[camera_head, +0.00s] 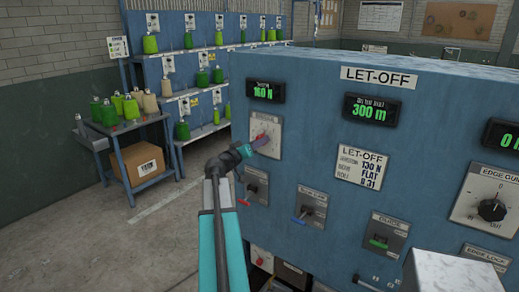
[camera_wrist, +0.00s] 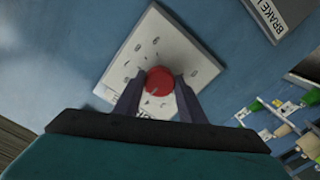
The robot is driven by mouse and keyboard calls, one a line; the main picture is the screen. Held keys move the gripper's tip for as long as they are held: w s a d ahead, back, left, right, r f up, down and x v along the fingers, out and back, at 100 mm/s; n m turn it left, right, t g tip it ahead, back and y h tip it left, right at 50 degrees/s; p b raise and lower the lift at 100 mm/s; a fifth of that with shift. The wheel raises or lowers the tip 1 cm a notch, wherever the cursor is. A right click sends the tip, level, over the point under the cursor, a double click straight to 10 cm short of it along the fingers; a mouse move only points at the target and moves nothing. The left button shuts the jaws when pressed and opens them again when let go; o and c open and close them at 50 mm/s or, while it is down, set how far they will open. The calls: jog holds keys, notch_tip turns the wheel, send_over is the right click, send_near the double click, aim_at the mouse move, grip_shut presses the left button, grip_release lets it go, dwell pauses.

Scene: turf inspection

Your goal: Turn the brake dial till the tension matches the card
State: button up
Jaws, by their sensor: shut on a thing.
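The brake dial is a red knob (camera_wrist: 160,81) on a pale square plate (camera_head: 264,128) at the left of the blue let-off panel (camera_head: 300,105). My gripper (camera_head: 262,141) is at the knob, with one finger on each side of it in the wrist view (camera_wrist: 158,95), shut on it. The fingers hide part of the knob and the plate's scale. The tension display (camera_head: 264,90) above reads about 160 N in green. The let-off card (camera_head: 360,166) on the panel reads 130 N, FLAT and what looks like R 31.
Below the dial are a lever with a red end (camera_head: 247,200) and one with a blue end (camera_head: 299,219). A green switch (camera_head: 379,242) and a black edge guide knob (camera_head: 491,209) are further right. A cart with a cardboard box (camera_head: 142,159) and thread shelves stand at left.

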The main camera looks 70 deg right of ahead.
jog(key=n+b, duration=0.3)
jog(key=n, duration=0.8)
jog(key=shift+a+f, duration=0.1)
jog(key=shift+n, duration=0.3)
dwell(0.3)
jog(key=o, duration=1)
jog(key=shift+o, duration=0.2)
jog(key=shift+a, duration=0.1)
